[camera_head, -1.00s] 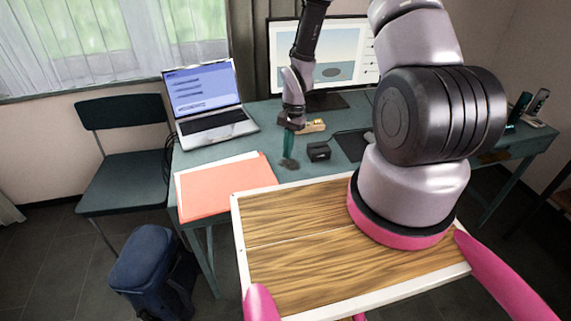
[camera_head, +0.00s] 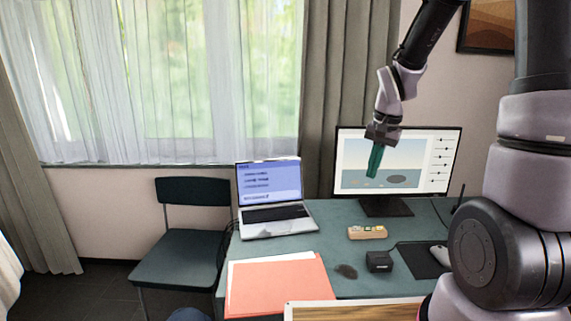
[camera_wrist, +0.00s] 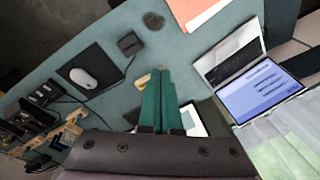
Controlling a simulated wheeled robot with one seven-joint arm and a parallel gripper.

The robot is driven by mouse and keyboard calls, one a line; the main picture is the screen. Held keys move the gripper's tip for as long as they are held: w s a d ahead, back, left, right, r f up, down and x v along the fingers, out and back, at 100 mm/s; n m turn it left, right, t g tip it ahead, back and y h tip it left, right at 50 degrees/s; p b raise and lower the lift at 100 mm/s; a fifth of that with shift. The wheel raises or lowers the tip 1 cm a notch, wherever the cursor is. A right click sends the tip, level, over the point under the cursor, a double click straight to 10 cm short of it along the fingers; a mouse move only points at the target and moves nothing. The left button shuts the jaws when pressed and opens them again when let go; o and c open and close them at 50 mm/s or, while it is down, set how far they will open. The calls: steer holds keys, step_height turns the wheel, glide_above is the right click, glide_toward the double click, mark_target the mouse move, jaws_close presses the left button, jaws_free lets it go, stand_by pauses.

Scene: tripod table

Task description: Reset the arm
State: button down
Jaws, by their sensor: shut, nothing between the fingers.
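My gripper (camera_head: 375,161) hangs in front of the monitor in the head view, raised above the desk and pointing down. Its two green fingers are together with nothing between them. In the wrist view my gripper (camera_wrist: 158,82) shows its closed fingers side by side over the desk. The fingers touch nothing that I can see. In the wrist view they hide part of the desk and part of the small beige device behind them.
The teal desk (camera_head: 340,212) holds a laptop (camera_head: 270,200), a monitor (camera_head: 440,150), orange folders (camera_head: 280,285), a black box (camera_head: 379,261), a beige device (camera_head: 367,232), a dark patch (camera_head: 346,271) and a mouse (camera_head: 440,255). A chair (camera_head: 190,245) stands left. Curtains (camera_head: 180,80) hang behind.

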steer(key=s+d+r+n+t+y, duration=0.1)
steer(key=s+r+t, duration=0.4)
steer(key=s+r, duration=1.1)
step_height(320, 180, up, 4)
steer(key=shift+s+f+n, duration=0.2)
steer(key=shift+f+n, duration=0.05)
steer(key=shift+n, duration=0.45)
